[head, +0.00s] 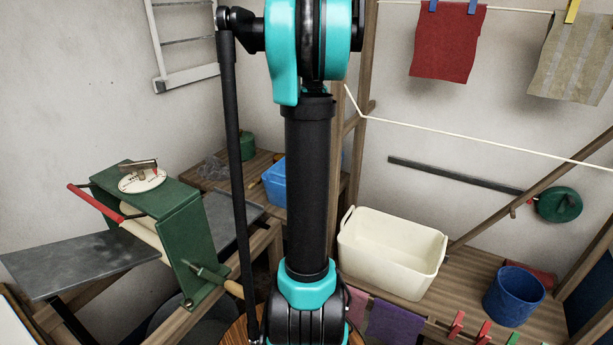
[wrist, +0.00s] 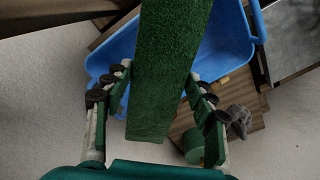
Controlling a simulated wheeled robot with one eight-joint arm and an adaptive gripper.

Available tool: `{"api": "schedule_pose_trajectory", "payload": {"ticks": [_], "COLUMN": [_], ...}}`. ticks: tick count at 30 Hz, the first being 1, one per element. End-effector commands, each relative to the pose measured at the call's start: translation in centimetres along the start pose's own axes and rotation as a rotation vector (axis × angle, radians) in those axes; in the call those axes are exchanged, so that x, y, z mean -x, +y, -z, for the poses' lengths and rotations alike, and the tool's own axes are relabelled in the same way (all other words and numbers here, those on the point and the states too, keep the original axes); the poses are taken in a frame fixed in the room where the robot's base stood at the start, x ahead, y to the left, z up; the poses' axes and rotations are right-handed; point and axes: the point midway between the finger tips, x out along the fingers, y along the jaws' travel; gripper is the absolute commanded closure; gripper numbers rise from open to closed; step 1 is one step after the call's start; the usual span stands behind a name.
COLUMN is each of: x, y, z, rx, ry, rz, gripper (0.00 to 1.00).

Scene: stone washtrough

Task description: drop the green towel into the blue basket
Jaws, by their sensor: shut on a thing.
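The green towel (wrist: 165,65) hangs as a long strip between the fingers of my gripper (wrist: 158,82) in the wrist view. My gripper is shut on it. The blue basket (wrist: 225,42) shows behind and below the towel, with its rim on both sides of the strip. The towel hides the basket's middle, and I cannot tell how high above it the towel is. In the head view the basket (head: 274,184) is partly hidden behind my arm. My gripper and the towel are not visible there.
A green can (wrist: 206,143) and a grey crumpled cloth (wrist: 239,121) are near the basket. A cream tub (head: 390,250) and a dark blue pail (head: 513,296) stand on the right bench. A green mangle (head: 165,220) is at left. Clotheslines with hanging cloths (head: 447,43) cross the right.

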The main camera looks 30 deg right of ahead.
Motion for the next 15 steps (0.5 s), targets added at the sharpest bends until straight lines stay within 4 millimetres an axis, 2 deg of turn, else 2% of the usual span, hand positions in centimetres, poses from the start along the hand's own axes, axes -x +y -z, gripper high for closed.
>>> {"api": "schedule_pose_trajectory", "payload": {"ticks": [11,12,15], "x": [-0.49,-0.48,-0.48], "y": [-0.01,-0.01,-0.01], "z": [0.01,0.01,0.01], "rx": [0.0,0.0,0.0], "ry": [0.0,0.0,0.0], "rz": [0.0,0.0,0.0], "gripper": [0.87,0.4,0.28]}}
